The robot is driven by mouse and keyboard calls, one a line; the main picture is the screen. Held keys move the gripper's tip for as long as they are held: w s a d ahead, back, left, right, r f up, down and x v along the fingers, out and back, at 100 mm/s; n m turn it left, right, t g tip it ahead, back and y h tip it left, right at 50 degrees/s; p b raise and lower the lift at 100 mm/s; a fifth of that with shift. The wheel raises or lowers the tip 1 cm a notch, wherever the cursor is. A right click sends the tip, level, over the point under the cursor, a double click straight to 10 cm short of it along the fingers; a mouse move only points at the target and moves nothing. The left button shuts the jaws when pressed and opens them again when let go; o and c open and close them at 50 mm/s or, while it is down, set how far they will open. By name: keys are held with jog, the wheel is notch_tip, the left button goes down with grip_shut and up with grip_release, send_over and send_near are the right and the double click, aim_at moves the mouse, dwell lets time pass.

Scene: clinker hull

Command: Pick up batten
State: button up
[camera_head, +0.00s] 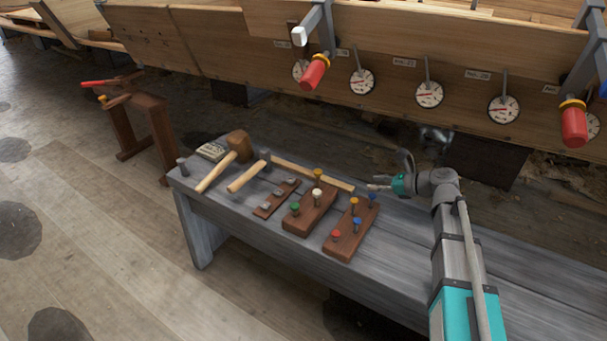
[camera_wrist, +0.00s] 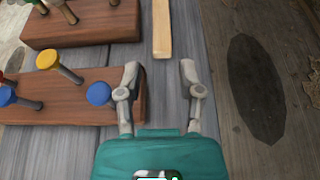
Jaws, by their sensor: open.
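The batten (camera_head: 315,175) is a thin, pale wooden strip lying on the grey bench (camera_head: 395,232), behind the peg blocks. Its near end also shows in the wrist view, at top centre (camera_wrist: 162,30). My gripper (camera_wrist: 160,72) is open and empty, its two fingers spread to either side of the batten's line. The batten's end lies just beyond the fingertips in the wrist view, not between them. In the head view my gripper (camera_head: 386,178) is just right of the batten's right end.
Two peg blocks (camera_head: 349,230) (camera_head: 309,210) with coloured pegs stand close in front of the batten. Two mallets (camera_head: 238,148) (camera_head: 250,176) and a small dark strip (camera_head: 276,198) lie to the left. The hull (camera_head: 390,45) with dials and red-handled clamps (camera_head: 315,72) rises behind.

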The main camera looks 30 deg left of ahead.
jog(key=shift+a, duration=0.1)
jog(key=b, duration=0.3)
send_near(337, 183)
jog(key=x, duration=0.4)
jog(key=shift+r, duration=0.1)
jog(key=shift+a, duration=0.55)
jog(key=shift+f+b+x, duration=0.2)
jog(key=shift+b+x, duration=0.45)
jog(key=shift+x, duration=0.35)
jog(key=shift+f+b+x, duration=0.2)
jog(key=shift+b+x, duration=0.4)
jog(key=shift+x, duration=0.4)
jog(key=shift+w+a+f, duration=0.15)
jog(key=shift+a+f, duration=0.05)
jog(key=shift+a, duration=0.25)
